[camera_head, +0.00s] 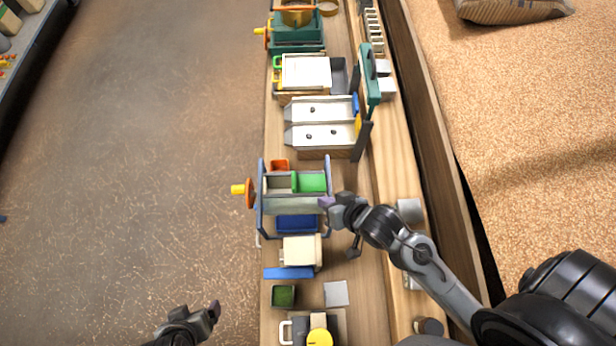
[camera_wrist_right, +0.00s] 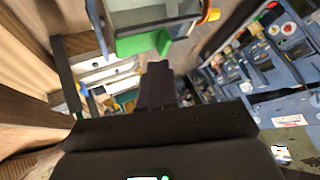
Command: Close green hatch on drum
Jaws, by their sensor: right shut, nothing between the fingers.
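The drum (camera_head: 279,203) is a grey box-like body held between blue side frames, with an orange wheel and yellow knob (camera_head: 239,189) on its left. The green hatch (camera_head: 312,183) shows at the right part of the drum's top, beside a pale opening (camera_head: 278,186). In the right wrist view the green hatch (camera_wrist_right: 142,43) sticks out past the drum's edge. My right gripper (camera_head: 327,203) is shut and empty, close to the drum's right side; I cannot tell whether it touches. My left gripper (camera_head: 213,311) is low at the left, away from the drum, its jaws unclear.
The drum stands on a long wooden bench (camera_head: 350,276). A blue tray (camera_head: 297,224) and a cream box (camera_head: 300,250) sit just in front. White sloped chutes (camera_head: 320,122) and a dark upright plate (camera_head: 361,142) stand behind. The floor to the left is clear.

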